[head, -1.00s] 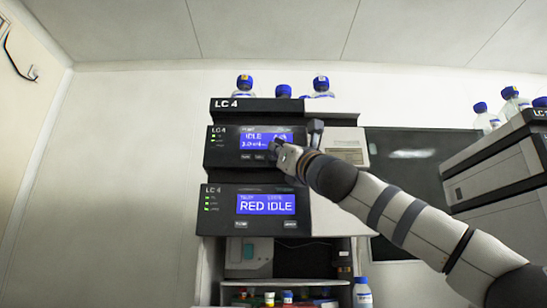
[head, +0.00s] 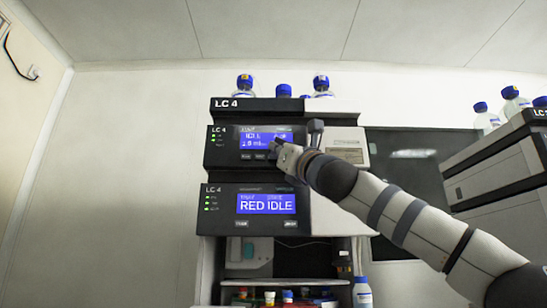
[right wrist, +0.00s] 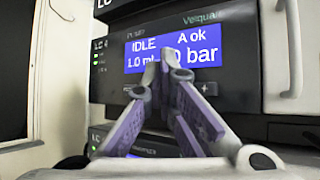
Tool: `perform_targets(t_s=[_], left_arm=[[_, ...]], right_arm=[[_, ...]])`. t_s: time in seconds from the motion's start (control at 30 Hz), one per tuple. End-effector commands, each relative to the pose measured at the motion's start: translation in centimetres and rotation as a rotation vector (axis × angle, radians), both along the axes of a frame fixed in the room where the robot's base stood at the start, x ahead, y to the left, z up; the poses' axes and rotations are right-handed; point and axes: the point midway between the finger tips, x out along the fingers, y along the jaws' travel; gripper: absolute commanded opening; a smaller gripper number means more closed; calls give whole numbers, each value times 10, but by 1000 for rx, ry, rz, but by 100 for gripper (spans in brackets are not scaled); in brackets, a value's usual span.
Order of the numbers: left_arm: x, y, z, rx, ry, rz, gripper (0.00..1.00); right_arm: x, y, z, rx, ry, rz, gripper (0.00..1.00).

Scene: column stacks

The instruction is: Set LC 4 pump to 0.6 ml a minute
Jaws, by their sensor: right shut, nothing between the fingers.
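The LC 4 pump (head: 222,157) is the black upper module of the stack, with a blue lit display (head: 255,139). In the right wrist view the display (right wrist: 143,48) reads "IDLE", "A ok", "1.0 ml" and a bar figure ending in 0. A plus button (right wrist: 204,88) shows below its right part; other buttons are partly hidden by my fingers. My right gripper (right wrist: 165,65) is shut and empty, its tips in front of the display's lower middle. In the head view the right gripper (head: 279,146) covers the display's lower right corner. Contact cannot be told. My left gripper is out of view.
Below is another LC 4 module (head: 217,213) whose display reads "RED IDLE". Blue-capped bottles (head: 245,83) stand on top of the stack. An open shelf with small vials (head: 269,298) is underneath. Another stack (head: 500,165) stands at the right. The left side is clear.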

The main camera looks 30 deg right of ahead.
Motion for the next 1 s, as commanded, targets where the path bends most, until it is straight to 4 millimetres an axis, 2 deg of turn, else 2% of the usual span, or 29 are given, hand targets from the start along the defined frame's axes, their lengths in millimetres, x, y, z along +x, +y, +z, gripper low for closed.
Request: perform_targets(t_s=[1.0], left_arm=[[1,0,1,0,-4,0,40]], right_arm=[[8,-5,0,0,0,0,0]])
